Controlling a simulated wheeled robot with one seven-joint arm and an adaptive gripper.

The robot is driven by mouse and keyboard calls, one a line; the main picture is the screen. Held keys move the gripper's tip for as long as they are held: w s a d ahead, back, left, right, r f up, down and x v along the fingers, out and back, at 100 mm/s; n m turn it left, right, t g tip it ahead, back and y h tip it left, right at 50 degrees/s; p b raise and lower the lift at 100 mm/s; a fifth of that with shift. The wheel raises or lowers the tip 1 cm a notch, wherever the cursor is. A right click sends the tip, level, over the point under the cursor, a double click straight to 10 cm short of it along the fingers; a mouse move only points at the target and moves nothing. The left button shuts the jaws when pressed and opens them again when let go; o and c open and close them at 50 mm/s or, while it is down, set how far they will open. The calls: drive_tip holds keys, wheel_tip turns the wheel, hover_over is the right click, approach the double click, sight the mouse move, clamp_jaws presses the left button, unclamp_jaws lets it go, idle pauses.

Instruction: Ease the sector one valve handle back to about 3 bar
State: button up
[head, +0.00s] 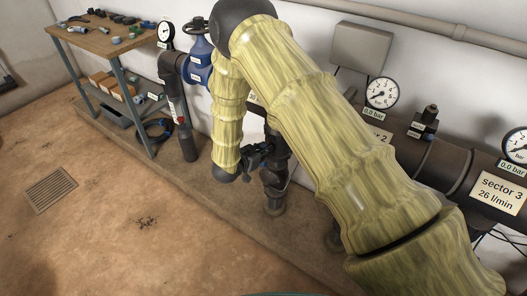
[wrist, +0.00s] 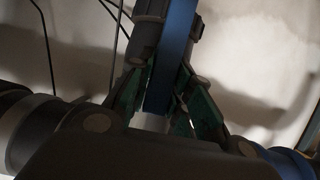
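My gripper (head: 258,155) is low in front of the manifold, at the sector one branch, in the head view. In the wrist view the blue valve handle (wrist: 177,50) runs down between the green-padded fingers (wrist: 162,98). The pads appear to touch it on both sides. In the head view my arm and gripper hide most of the sector one valve (head: 274,185), and the handle is hard to make out. The sector one gauge is hidden behind my arm, so its pressure cannot be read.
The sector 2 gauge (head: 382,92) and the sector 3 gauge (head: 518,146) read 0.0 bar. A blue handwheel valve (head: 199,60) and another gauge (head: 166,32) stand left of my arm. A workbench (head: 105,38) is at the back left. The brown floor is mostly clear.

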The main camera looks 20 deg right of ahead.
clamp_jaws()
drive_tip(key=shift+a, duration=0.1)
drive_tip(key=shift+w+a+n+g+h+p, duration=0.25)
drive_tip(key=shift+n+g+h+p, duration=0.3)
drive_tip(key=shift+n+p, duration=0.4)
drive_tip(key=shift+w+a+f+n+g+h, duration=0.15)
drive_tip(key=shift+w+f+n+g+h, duration=0.2)
drive_tip(key=shift+n, duration=0.55)
drive_tip(key=shift+w+a+n+g+h, duration=0.1)
drive_tip(key=shift+n+g+h, duration=0.3)
drive_tip(key=shift+n, duration=0.45)
drive_tip(key=o, duration=0.7)
unclamp_jaws()
drive_tip(key=shift+o, duration=0.2)
